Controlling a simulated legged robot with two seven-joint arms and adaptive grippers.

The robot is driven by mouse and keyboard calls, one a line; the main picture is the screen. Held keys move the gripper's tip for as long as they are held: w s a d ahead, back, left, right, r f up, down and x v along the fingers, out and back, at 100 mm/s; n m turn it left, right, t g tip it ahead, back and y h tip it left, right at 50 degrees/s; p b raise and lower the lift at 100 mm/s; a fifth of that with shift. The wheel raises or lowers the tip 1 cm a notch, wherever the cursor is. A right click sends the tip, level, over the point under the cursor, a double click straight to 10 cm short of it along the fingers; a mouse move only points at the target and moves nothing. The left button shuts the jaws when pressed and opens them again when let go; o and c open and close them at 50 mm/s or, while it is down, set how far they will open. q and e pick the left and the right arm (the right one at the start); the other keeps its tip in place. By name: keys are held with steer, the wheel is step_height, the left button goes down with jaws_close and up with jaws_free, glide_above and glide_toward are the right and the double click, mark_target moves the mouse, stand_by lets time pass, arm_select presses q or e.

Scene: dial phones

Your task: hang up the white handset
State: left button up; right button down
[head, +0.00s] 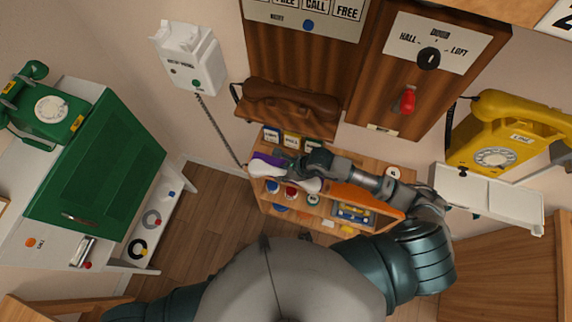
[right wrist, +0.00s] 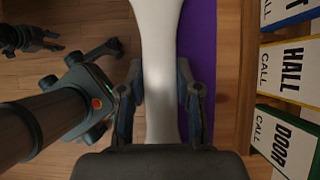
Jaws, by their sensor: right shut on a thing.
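The white handset (head: 268,170) is low over the shelf unit in the head view, beside a purple patch (head: 262,157). My right gripper (head: 300,169) is shut on it. In the right wrist view the handset's smooth white grip (right wrist: 158,70) runs between both fingers, with the purple surface (right wrist: 197,40) behind it. The white wall phone (head: 190,60) is at upper left, and its dark coiled cord (head: 215,125) runs down to the handset. A dark part that looks like my left gripper (right wrist: 30,38) shows small in the right wrist view; its jaws are unclear.
A brown handset-shaped phone (head: 290,105) sits above the wooden shelf unit (head: 375,190). A green phone (head: 45,108) is at left and a yellow phone (head: 500,135) at right. A red switch (head: 406,101) is on the wood panel. Floor (head: 205,205) is clear left of the shelf.

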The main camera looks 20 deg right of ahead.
steer(key=w+d, duration=0.1)
steer(key=w+f, duration=0.1)
steer(key=shift+w+d, duration=0.35)
steer(key=shift+d, duration=0.05)
arm_select(q)
steer(key=shift+s+a+f, duration=0.2)
arm_select(e)
steer(key=c, duration=0.8)
jaws_free()
steer(key=shift+f, duration=0.1)
steer(key=shift+f, duration=0.1)
steer(key=shift+v, duration=1.15)
steer(key=s+d, duration=0.2)
steer(key=d, duration=0.1)
steer(key=s+d, duration=0.2)
steer(key=d, duration=0.1)
steer(key=s+d, duration=0.2)
steer(key=d, duration=0.1)
steer(key=shift+s+d+b, duration=0.15)
steer(key=shift+d+b, duration=0.1)
steer(key=shift+b, duration=0.15)
steer(key=shift+s+d+r, duration=0.25)
steer(key=shift+s+d, duration=0.05)
steer(key=shift+d, duration=0.1)
arm_select(q)
steer(key=w+r, duration=0.2)
steer(key=shift+w+d, duration=0.25)
steer(key=shift+w, duration=0.05)
